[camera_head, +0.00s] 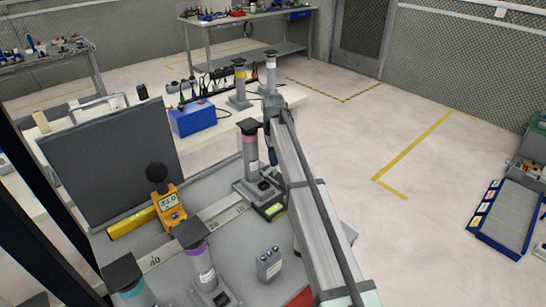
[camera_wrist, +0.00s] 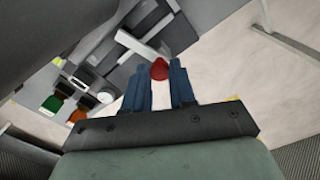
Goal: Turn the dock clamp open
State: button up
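A red knob (camera_wrist: 159,69) sits at the end of a light grey lever (camera_wrist: 138,43) in the wrist view; this looks like the dock clamp's handle. My gripper (camera_wrist: 159,68) is open, with its two blue fingers either side of the knob in the picture; I cannot tell whether either touches it. In the head view my gripper (camera_head: 272,154) is beside a pink-banded cylinder (camera_head: 250,152) standing on a dark dock (camera_head: 262,196) with a small green display. My arm hides the knob and lever there.
Similar cylinders with purple (camera_head: 198,262) and teal (camera_head: 134,289) bands stand nearer on the grey bench. An orange meter (camera_head: 169,206), a grey two-post box (camera_head: 269,263) and a dark upright panel (camera_head: 112,163) are also there. Open floor lies to the right.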

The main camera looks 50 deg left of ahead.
grip_shut()
jog(key=shift+n, duration=1.5)
jog(key=o, duration=0.5)
grip_release()
